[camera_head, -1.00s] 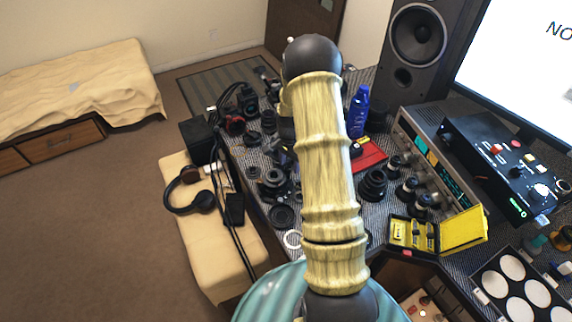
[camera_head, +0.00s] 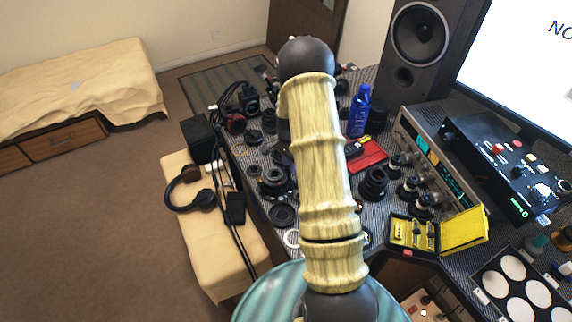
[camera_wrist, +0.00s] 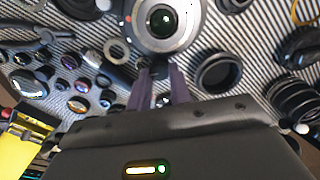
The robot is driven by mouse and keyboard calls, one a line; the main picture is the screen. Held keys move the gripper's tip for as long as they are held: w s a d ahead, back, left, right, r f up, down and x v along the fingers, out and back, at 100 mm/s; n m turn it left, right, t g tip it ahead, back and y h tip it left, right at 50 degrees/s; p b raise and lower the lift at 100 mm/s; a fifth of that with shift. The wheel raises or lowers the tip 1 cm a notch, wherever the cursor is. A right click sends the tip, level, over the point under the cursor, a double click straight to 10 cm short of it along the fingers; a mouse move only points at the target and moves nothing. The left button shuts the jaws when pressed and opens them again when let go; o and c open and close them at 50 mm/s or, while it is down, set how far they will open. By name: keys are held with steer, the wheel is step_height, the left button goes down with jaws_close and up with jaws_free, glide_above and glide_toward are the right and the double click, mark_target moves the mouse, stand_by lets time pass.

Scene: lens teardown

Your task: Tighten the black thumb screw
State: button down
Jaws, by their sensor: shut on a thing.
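The black thumb screw (camera_wrist: 158,70) shows as a small dark piece at the lower edge of a silver lens part (camera_wrist: 184,38) with dark glass in its middle, at the top of the wrist view. My gripper (camera_wrist: 159,75) has its two purple-grey fingers closed on the screw, one on each side. The fingers hide much of the screw, so its seating against the silver part cannot be told. In the head view my arm covers this spot, and I cannot make out the gripper or the screw there.
A black ring (camera_wrist: 218,71) lies close right of the fingers and a pale ring (camera_wrist: 117,50) close left. Several small lens parts crowd the left. In the head view a blue bottle (camera_head: 359,112), red tray (camera_head: 369,155) and open yellow case (camera_head: 463,232) stand right of my arm.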

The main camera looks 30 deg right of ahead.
steer(key=m, duration=0.3)
steer(key=shift+s+d, duration=0.1)
steer(key=shift+d, duration=0.1)
steer(key=c, duration=1.3)
jaws_free()
steer(key=shift+a, duration=0.1)
steer(key=shift+o, duration=0.2)
steer(key=shift+r, duration=0.1)
step_height(320, 180, up, 17)
steer(key=b, duration=0.1)
